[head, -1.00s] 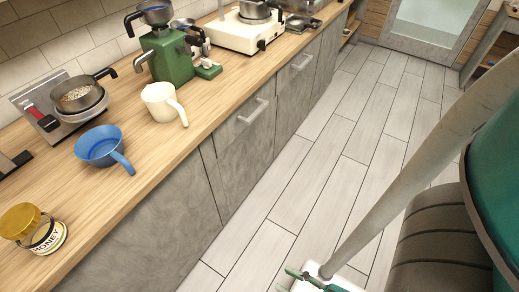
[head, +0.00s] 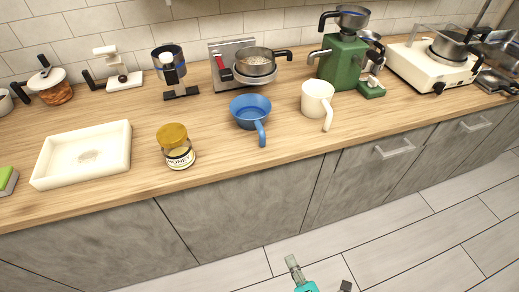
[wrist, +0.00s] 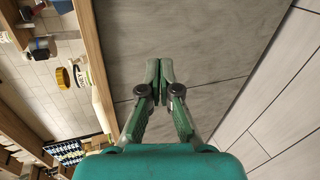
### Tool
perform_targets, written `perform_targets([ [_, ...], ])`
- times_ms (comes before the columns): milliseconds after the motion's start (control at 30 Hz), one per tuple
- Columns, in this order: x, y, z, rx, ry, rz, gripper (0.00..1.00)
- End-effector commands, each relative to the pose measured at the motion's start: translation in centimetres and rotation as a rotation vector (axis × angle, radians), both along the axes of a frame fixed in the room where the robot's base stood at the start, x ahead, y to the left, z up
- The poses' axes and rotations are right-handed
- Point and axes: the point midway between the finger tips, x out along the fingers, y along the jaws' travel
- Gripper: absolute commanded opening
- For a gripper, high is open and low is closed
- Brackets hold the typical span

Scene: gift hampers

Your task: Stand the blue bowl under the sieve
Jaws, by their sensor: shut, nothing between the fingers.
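The blue bowl (head: 250,112), with a blue handle toward the front edge, stands upright on the wooden counter. Behind it, a steel pan-like vessel with a black handle (head: 256,62) sits above a grey appliance; it may be the sieve, but I cannot tell. A dark, blue-rimmed vessel on a black stand (head: 168,62) is to its left. My gripper (wrist: 160,72) is shut and empty in the wrist view, before the grey cabinet front. In the head view my gripper (head: 292,262) is low, in front of the cabinets, well away from the bowl.
A honey jar (head: 177,148) and a white tray (head: 84,155) stand left of the bowl. A cream jug (head: 317,98) is close on its right, then a green coffee machine (head: 342,63) and a white hob (head: 428,68). Bare counter lies in front of the bowl.

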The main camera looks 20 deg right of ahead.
Motion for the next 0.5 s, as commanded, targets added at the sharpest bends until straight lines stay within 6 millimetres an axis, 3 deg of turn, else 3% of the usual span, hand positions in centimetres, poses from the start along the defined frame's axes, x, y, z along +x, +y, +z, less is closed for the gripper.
perform_targets([
  [33,1.9,0.4,0.4,-0.109,-0.017,0.022,0.0],
  [267,9.0,1.6,2.9,-0.637,-0.05,0.055,0.0],
  [500,14.9,3.6,8.3,-1.125,-0.043,-0.003,0.0],
])
